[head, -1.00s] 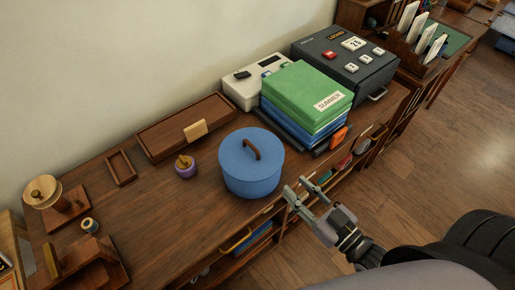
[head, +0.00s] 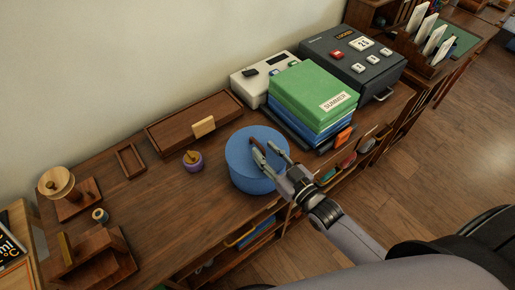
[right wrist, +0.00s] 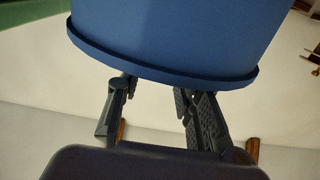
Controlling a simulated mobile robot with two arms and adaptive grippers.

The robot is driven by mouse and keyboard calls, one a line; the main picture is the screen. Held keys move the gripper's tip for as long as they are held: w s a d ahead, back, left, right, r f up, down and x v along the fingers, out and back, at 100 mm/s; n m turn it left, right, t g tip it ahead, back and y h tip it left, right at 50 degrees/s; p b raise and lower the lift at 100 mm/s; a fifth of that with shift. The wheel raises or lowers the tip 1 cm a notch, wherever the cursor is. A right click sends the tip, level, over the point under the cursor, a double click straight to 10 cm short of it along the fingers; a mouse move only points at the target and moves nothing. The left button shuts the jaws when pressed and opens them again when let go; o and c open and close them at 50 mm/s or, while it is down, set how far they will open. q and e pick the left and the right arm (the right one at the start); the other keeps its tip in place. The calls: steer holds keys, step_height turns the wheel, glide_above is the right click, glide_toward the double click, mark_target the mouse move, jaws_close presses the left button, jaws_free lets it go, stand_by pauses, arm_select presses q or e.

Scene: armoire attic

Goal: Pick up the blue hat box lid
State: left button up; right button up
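The blue hat box (head: 258,180) stands upright on the wooden desk top, with its blue lid (head: 238,147) on it. A brown strap handle (head: 257,149) arches from the middle of the lid, partly covered by my gripper. My right gripper (head: 264,147) is over the lid with its two fingers apart, close to the handle. I cannot tell whether they touch it. In the right wrist view, the blue hat box (right wrist: 170,35) fills the top, and the spread fingers (right wrist: 157,95) show a clear gap between them. My left gripper is not in view.
A green and blue stack of boxes (head: 313,90) stands right of the hat box, near a dark locked case (head: 352,65).

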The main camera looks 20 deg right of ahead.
mark_target(264, 151)
steer(key=x, duration=0.3)
steer(key=shift+w+a+f, duration=0.1)
steer(key=shift+f, duration=0.05)
steer(key=shift+c, duration=0.3)
jaws_close()
